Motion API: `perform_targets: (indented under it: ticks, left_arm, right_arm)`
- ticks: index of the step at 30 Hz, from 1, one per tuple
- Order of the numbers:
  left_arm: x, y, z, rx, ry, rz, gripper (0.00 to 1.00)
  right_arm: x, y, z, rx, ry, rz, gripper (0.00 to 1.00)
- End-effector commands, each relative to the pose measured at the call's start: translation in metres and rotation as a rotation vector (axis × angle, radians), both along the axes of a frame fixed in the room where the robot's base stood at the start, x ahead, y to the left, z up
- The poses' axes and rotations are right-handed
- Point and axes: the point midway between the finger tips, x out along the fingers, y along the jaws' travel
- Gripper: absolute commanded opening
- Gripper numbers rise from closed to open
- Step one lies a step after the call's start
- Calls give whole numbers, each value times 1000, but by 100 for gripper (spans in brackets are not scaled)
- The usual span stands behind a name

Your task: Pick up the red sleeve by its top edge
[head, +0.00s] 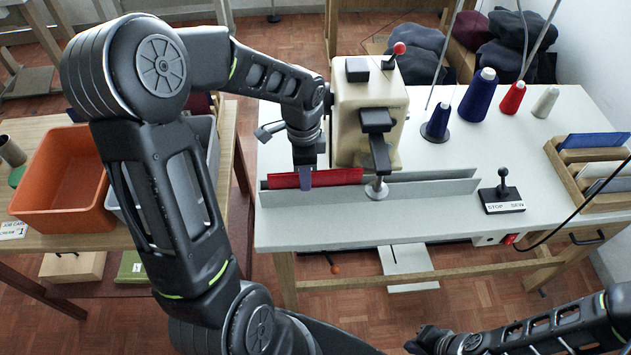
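The red sleeve (338,177) stands on edge as a long narrow strip at the left part of the grey metal channel (440,187) on the white sewing table. My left gripper (306,178) reaches down onto the sleeve from above. One finger shows in front of the sleeve, overlapping its top edge; the other finger is hidden, so I cannot tell whether they are closed on it. My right gripper (424,340) is low at the bottom edge of the view, away from the sleeve, and its fingers are not clear.
The cream sewing machine head (370,110) stands right beside my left gripper, its presser column (377,188) at the channel. A stop/sew lever (503,190), thread cones (475,95) and a wooden rack (590,178) are to the right. An orange bin (62,180) is at left.

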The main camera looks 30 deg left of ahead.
Motion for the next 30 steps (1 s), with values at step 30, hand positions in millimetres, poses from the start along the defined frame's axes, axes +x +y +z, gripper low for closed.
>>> perform_targets:
  ticks: [30]
  left_arm:
    - [0, 0, 3, 1, -1, 0, 0]
  right_arm:
    - [0, 0, 0, 0, 0, 0, 0]
